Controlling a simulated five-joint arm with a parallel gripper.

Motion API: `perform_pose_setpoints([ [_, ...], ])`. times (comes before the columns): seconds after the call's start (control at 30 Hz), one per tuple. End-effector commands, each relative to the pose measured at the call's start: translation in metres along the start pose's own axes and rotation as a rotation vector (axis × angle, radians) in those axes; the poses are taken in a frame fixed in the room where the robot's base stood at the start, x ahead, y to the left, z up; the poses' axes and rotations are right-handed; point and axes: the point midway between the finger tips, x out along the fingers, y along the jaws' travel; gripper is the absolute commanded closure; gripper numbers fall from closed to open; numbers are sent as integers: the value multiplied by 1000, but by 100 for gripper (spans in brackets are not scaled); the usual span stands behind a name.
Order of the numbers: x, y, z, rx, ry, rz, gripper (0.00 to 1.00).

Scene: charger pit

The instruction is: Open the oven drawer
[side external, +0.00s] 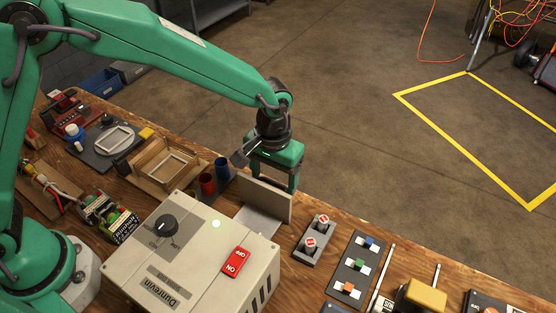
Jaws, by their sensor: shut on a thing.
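The oven is a beige box (190,250) with a black knob, a lit green lamp and a red ON/OFF switch on top. Its drawer (262,221) sticks out on the far side; a pale flat tray shows between the box and the upright beige drawer front (266,201). My gripper (281,176) points down at the outer side of the drawer front, near its top edge. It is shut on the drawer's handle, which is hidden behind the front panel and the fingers.
Red and blue cups (208,183) stand just left of the drawer. A wooden tray (165,165) lies farther left. A grey block with two red-and-white buttons (311,244) and a panel of coloured switches (355,265) lie to the right. Beyond the bench edge is open floor.

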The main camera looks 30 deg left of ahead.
Motion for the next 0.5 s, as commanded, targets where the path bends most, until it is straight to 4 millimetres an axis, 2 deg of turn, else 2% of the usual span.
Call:
perform_pose_setpoints([
  [0.2,0,-2,-27,-6,-1,0,68],
  [0.5,0,-3,-33,-4,-1,0,68],
])
